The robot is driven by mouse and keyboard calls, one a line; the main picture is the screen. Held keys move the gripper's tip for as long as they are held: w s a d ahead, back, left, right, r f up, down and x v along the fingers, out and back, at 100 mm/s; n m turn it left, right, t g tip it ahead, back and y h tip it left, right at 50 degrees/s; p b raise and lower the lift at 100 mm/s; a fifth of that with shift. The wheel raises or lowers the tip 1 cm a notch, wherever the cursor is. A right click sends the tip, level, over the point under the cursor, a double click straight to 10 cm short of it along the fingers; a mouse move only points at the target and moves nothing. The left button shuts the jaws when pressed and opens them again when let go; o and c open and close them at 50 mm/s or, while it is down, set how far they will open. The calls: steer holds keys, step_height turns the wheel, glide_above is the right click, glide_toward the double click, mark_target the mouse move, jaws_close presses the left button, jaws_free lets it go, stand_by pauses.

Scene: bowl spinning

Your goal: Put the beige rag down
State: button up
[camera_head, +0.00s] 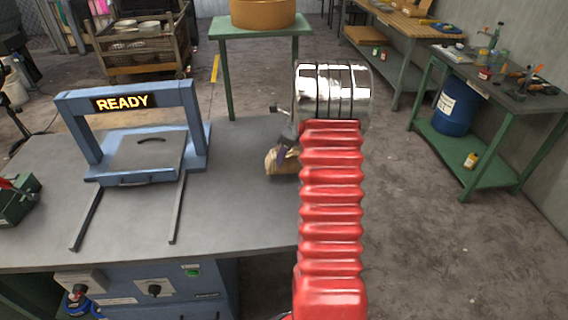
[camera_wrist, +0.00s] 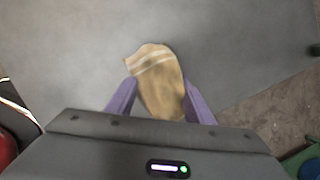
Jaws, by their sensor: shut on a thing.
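The beige rag (camera_wrist: 158,80) has pale stripes near its far end and sits between the two purple fingers of my gripper (camera_wrist: 160,102) in the wrist view. My gripper is shut on it. In the head view the rag (camera_head: 281,161) shows just left of my red arm, by the right edge of the grey worktable (camera_head: 240,205). My gripper (camera_head: 283,150) is partly hidden there by the arm. I cannot tell whether the rag touches the tabletop.
A blue frame with a "READY" sign (camera_head: 122,102) stands on the table's left half, with rails running forward. A green toolbox (camera_head: 20,200) is at the far left. Bare tabletop lies between the frame and the rag. The floor is right of the table.

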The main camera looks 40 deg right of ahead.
mark_target(284, 163)
steer(key=shift+f, duration=1.7)
steer(key=shift+f, duration=0.1)
steer(key=o, duration=1)
steer(key=v, duration=1.1)
steer(key=shift+s+r, duration=0.1)
steer(key=shift+r, duration=0.55)
